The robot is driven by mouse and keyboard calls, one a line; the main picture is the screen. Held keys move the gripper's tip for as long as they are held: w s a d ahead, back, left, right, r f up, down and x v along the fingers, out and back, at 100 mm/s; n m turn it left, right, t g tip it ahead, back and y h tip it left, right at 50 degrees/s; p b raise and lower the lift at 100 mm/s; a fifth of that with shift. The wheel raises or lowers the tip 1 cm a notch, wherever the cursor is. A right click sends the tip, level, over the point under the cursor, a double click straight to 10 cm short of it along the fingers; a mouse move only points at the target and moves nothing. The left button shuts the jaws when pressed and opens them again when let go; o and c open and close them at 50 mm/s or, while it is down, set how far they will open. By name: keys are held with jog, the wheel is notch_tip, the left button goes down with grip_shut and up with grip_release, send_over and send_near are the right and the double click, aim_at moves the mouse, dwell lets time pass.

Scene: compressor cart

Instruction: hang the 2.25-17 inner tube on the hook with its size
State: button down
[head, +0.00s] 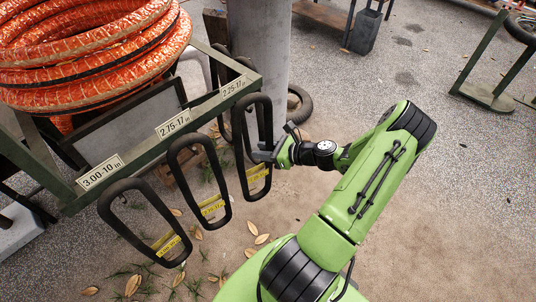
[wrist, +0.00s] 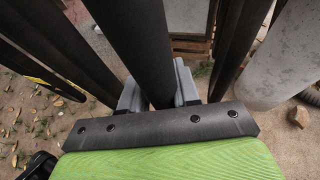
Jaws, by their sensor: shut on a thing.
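In the wrist view the dark tube (wrist: 143,45) runs between the grey fingers (wrist: 160,93). The tube's top is at the rail end just below the sign; its hook is hidden, so I cannot tell whether it rests there. The middle tube (head: 173,165) is below the 2.75-17 in sign (head: 174,124).
The left tube (head: 118,220) is below the 3.00-10 in sign (head: 101,172). A grey post (head: 262,40) stands close behind the rail's right end. A coiled orange hose (head: 90,50) lies on the cart.

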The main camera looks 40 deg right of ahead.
jog(key=shift+w+f+b, duration=0.75)
jog(key=shift+w+f, duration=0.6)
jog(key=shift+w, duration=0.3)
jog(key=c, duration=0.8)
grip_release()
jog(key=shift+o, duration=0.2)
jog(key=shift+s, duration=0.1)
jog(key=p+v, duration=0.3)
jog(key=v, duration=1.2)
jog(key=shift+s+r+p, duration=0.2)
jog(key=shift+s+p, duration=0.05)
jog(key=shift+p, duration=0.1)
jog(key=shift+d, duration=0.15)
